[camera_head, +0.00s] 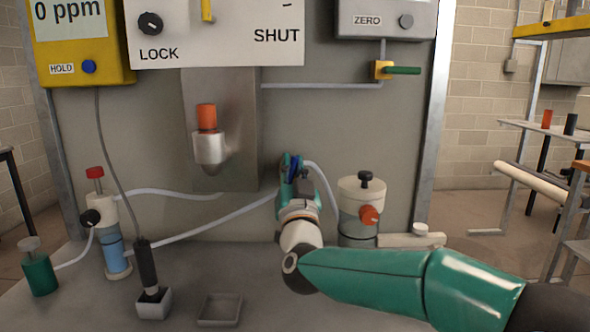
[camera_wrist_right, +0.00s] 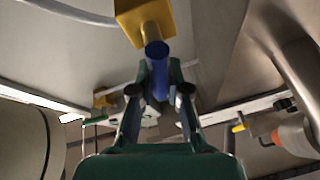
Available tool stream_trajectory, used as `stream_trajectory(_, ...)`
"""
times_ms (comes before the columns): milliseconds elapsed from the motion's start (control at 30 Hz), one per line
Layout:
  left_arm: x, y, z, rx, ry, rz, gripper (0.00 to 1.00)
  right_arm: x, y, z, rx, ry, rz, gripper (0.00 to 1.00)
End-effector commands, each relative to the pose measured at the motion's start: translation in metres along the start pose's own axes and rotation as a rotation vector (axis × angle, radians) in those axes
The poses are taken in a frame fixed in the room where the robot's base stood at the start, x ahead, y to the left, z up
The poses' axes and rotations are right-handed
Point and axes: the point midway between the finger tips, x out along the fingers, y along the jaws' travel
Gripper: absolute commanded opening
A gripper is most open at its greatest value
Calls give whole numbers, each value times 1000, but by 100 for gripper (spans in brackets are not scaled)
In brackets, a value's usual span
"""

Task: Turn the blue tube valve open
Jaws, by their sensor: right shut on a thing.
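The blue tube valve has a yellow body (camera_wrist_right: 140,18) and a blue handle (camera_wrist_right: 157,62), seen best in the right wrist view. My right gripper (camera_wrist_right: 159,88) is shut on the blue handle, with one finger on each side of it. In the head view my right gripper (camera_head: 291,172) reaches up to the grey back panel, and a bit of blue shows between its fingers. There the gripper hides most of the valve, so its body and tube joint cannot be made out. My left gripper is not in view.
A green-handled valve (camera_head: 401,70) sits upper right on the panel. A white canister (camera_head: 361,190) with an orange knob stands close right of my right gripper. A steel nozzle with an orange top (camera_head: 207,118) is to the left. Thin tubes run across to the blue bottle (camera_head: 114,258).

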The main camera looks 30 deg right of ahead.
Motion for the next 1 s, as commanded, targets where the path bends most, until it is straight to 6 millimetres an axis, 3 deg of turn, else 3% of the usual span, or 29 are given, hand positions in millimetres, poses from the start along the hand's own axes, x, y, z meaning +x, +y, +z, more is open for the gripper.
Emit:
stream_trajectory(400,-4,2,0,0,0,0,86,2,-8,-1,-181,-36,-76,0)
stream_trajectory(933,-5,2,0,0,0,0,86,3,-10,-2,-201,-37,-85,0)
stream_trajectory(967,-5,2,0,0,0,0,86,3,-10,-2,-201,-37,-85,20)
stream_trajectory(1000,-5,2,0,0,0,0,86,3,-10,-2,-201,-37,-85,27)
